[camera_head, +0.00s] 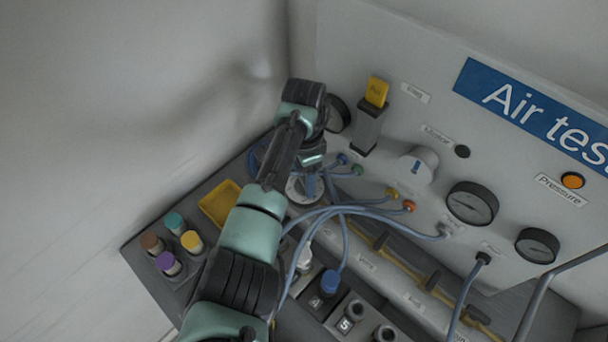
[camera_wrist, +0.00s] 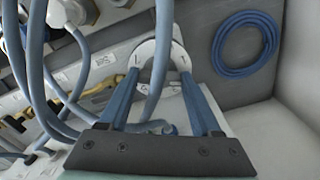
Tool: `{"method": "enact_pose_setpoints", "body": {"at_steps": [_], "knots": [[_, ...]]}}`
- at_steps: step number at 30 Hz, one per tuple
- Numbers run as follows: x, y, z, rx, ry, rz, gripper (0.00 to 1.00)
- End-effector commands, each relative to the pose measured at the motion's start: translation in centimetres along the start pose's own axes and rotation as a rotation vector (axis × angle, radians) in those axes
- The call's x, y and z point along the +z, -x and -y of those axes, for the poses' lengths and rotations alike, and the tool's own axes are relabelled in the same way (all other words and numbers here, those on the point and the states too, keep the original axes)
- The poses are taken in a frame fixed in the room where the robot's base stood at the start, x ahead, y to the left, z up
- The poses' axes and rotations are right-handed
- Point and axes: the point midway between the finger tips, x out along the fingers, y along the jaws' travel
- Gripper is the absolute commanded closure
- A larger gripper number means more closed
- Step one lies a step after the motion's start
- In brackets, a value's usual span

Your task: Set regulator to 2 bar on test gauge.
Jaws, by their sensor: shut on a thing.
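My gripper (camera_head: 308,190) reaches down at the left end of the panel. In the wrist view its two blue fingers (camera_wrist: 162,72) meet a white round part (camera_wrist: 133,56) and are shut on it. This part also shows in the head view (camera_head: 294,191), partly covered by my gripper; I cannot tell for sure that it is the regulator. Two black-rimmed gauges, a larger one (camera_head: 472,203) and a smaller one (camera_head: 538,245), are on the panel. Their needles are too small to read, and I cannot tell which is the test gauge. A white knob with a blue mark (camera_head: 418,165) is left of them.
Blue hoses (camera_head: 340,211) loop close to my gripper and across the bench. A yellow tray (camera_head: 219,204) and several coloured caps (camera_head: 191,241) are at the left. A coiled blue hose (camera_wrist: 246,43) hangs at the right in the wrist view.

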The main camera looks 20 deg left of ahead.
Motion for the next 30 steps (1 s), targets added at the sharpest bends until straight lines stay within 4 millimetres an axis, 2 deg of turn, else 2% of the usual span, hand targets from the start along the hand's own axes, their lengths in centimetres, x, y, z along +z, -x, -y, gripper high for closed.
{"method": "enact_pose_setpoints", "body": {"at_steps": [9,23,24,28,30], "knots": [[-0.17,0.16,0.06,-0.002,-0.088,-0.006,0.91],[-0.20,0.19,0.08,-0.003,-0.097,-0.007,0.91],[-0.20,0.19,0.07,-0.002,-0.097,-0.007,0.28],[-0.15,0.13,0.05,-0.002,-0.097,-0.005,0.05],[-0.12,0.11,0.05,-0.001,-0.096,-0.004,0.05]]}}
